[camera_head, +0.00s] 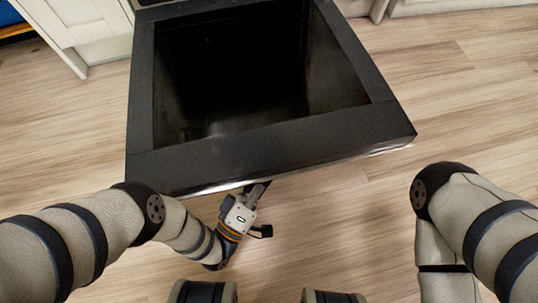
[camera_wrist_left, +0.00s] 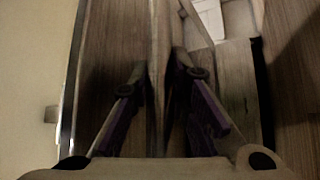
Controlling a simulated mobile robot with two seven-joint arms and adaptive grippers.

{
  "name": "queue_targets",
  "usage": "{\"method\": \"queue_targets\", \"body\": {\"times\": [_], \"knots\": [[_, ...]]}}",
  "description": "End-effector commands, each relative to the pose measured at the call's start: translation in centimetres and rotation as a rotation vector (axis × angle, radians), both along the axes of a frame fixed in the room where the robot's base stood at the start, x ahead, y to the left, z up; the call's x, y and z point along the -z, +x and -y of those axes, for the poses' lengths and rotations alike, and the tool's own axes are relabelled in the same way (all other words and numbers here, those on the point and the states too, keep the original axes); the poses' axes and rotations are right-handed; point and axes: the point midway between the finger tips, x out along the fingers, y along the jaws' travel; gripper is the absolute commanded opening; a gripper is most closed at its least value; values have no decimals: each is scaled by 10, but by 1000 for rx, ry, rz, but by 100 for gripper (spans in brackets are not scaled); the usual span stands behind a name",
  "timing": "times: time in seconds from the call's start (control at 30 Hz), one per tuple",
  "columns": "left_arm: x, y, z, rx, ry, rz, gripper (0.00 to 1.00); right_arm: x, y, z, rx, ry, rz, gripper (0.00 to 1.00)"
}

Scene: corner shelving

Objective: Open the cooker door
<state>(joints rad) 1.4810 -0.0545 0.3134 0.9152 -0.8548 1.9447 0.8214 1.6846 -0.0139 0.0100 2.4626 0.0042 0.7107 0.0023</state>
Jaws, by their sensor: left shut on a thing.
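The cooker door (camera_head: 270,148) is a wide black frame around a dark middle, in the centre of the head view. It reaches out over the floor towards me, so it stands open; the exact angle is hard to tell. A bright strip runs along its near edge. My left gripper (camera_head: 260,187) is at that near edge, its fingertips partly hidden under it. In the left wrist view, the two purple-padded fingers of my left gripper (camera_wrist_left: 160,78) are on either side of a thin upright piece, blurred and dark. My right arm shows at right, but its gripper is out of view.
White cabinet fronts (camera_head: 75,22) stand at the back left, with another white base at the back right. The light wooden floor (camera_head: 465,110) is clear to the right of the door and to its left. A blue item (camera_head: 8,14) shows at the far left corner.

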Motion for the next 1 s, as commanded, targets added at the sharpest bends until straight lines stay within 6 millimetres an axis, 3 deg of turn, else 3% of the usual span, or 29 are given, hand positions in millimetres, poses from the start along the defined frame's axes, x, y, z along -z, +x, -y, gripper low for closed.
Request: {"method": "queue_targets", "body": {"times": [0.37,0.4,0.5,1.0], "knots": [[0,-2,1,2,-4,4,0,0,0,0,0,0,0,73],[0,-2,1,3,-5,4,19,0,0,0,0,0,0,73],[0,-3,1,3,-4,3,38,0,0,0,0,0,0,73],[-5,-1,0,1,-2,3,38,0,0,0,0,0,1,73]]}}
